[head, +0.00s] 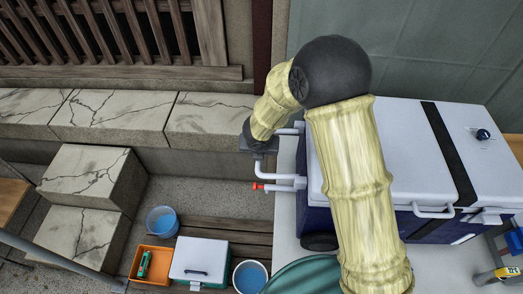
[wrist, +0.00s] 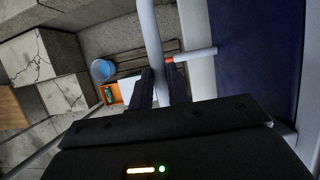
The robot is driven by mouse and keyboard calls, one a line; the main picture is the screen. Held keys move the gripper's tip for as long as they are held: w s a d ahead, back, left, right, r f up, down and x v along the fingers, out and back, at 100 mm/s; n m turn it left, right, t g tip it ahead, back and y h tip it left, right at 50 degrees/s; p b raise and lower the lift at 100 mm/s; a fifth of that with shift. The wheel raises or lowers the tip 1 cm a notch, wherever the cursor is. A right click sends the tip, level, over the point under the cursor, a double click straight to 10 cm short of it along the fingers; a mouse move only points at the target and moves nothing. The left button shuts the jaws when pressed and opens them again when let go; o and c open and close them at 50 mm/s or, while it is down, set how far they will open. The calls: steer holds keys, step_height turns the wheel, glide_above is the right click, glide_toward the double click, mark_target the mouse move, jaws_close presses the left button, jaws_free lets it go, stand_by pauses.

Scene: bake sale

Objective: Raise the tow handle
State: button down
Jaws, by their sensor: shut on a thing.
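The tow handle (head: 284,177) is a pale tube frame at the left end of a big cooler (head: 376,149) with a white lid and dark blue body. My gripper (head: 259,156) is at the handle's outer left side, partly hidden by my own arm. In the wrist view, my gripper (wrist: 157,88) is shut on the handle's pale bar (wrist: 149,35), which runs down between the two dark fingers. The cooler's blue side (wrist: 258,60) fills the right of that view. The handle's lower joints are hard to make out.
Below are a blue bucket (head: 162,222), an orange crate (head: 150,262) and a small white-lidded box (head: 199,260). Cracked stone blocks (head: 92,178) stand to the left. A black strap (head: 447,150) crosses the lid.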

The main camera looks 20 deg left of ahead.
steer(key=shift+w+d, duration=0.1)
steer(key=shift+d, duration=0.05)
steer(key=c, duration=1.3)
jaws_free()
steer(key=shift+d+r, duration=0.1)
steer(key=shift+c, duration=0.2)
steer(key=shift+s+r, duration=0.2)
steer(key=shift+r, duration=0.15)
steer(key=p+v, duration=0.3)
steer(key=v, duration=1.3)
steer(key=shift+s+r, duration=0.2)
steer(key=shift+d, duration=0.15)
